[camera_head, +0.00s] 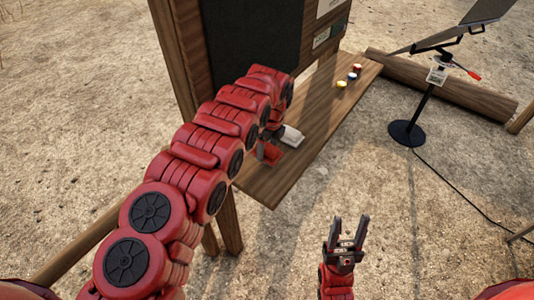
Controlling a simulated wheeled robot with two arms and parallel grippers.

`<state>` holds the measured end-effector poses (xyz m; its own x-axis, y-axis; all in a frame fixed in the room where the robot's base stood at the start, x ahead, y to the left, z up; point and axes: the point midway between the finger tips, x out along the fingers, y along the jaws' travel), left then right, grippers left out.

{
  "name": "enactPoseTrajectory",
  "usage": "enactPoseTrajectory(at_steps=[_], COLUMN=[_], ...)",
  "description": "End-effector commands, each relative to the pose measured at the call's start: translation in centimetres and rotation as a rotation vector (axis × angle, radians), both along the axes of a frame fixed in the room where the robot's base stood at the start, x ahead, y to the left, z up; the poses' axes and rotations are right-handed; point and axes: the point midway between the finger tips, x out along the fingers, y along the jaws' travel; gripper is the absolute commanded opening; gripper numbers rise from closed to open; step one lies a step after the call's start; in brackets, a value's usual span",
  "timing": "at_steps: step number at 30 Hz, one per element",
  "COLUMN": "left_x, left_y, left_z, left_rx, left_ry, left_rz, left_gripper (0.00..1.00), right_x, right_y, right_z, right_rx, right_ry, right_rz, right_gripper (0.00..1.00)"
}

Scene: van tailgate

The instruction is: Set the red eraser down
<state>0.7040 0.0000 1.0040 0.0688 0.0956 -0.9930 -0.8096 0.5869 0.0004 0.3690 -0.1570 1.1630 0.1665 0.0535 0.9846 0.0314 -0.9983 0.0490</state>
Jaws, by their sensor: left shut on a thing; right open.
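My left arm reaches from the lower left across to the wooden ledge below the dark board. My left gripper (268,138) is at the near part of the ledge, partly hidden by its own arm. It is shut on the red eraser (269,153), of which only a small red part shows. I cannot tell whether the eraser touches the ledge (264,187). My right gripper (348,233) is open and empty, with its fingers pointing up the picture, over the ground to the right of the ledge.
A pale block-like thing (291,136) lies on the ledge just right of my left gripper. Several small coloured pieces (351,77) stand at the ledge's far end. The dark board (252,40) rises behind. A stand with a round black base (407,133) and a log (440,85) are at right.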

Motion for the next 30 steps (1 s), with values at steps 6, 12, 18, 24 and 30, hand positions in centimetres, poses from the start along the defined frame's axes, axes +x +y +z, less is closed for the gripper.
enactPoseTrajectory(at_steps=[6,12,18,24,30], left_x=[-0.1,0.0,-0.1,0.0,0.0], left_y=[-0.1,-0.3,0.0,0.0,0.0], left_z=[-1.4,-3.7,-4.3,-4.6,-4.4], left_rx=[0.001,-0.003,0.003,0.001,0.001], left_ry=[0.001,0.0,0.001,0.0,0.0], left_rz=[-0.002,-0.003,-0.001,-0.001,-0.001], left_gripper=[0.29,0.29,0.29,0.29,1.0], right_x=[0.0,0.0,0.0,0.0,0.0], right_y=[0.0,0.0,0.0,0.0,0.0], right_z=[0.7,1.2,1.3,1.0,1.1], right_rx=[0.0,0.0,0.0,0.0,0.0], right_ry=[0.0,0.0,0.0,0.0,0.0], right_rz=[0.0,0.0,0.0,0.0,0.0], right_gripper=[0.5,0.5,0.5,0.5,0.5])
